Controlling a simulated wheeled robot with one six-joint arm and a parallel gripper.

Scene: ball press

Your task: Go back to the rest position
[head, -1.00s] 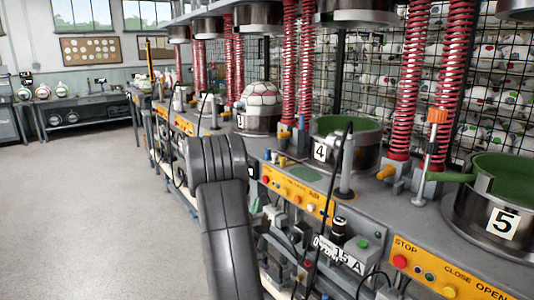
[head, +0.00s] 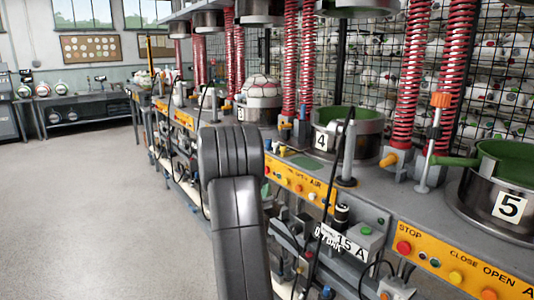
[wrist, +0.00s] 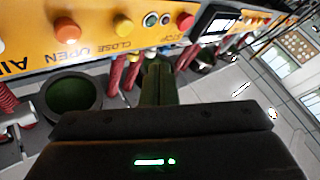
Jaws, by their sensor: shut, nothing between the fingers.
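My gripper (wrist: 158,75) shows in the middle of the wrist view, its dark fingers together with nothing held between them. It points toward the machine row and stands apart from the orange button panel (wrist: 110,30), which appears upside down there. In the head view only my black arm shows, bent upright in front of the bench; the gripper itself is hidden. Press 4 (head: 356,146) and press 5 (head: 490,205) stand open on the bench with green-lined bowls. A stitched ball (head: 262,86) sits in the press to the left of press 4.
The orange control panel (head: 470,268) runs along the bench front, with hoses and valves below it. Red springs (head: 408,85) rise between the presses. A wire cage (head: 490,110) of balls stands behind. The grey floor (head: 80,220) at left is clear.

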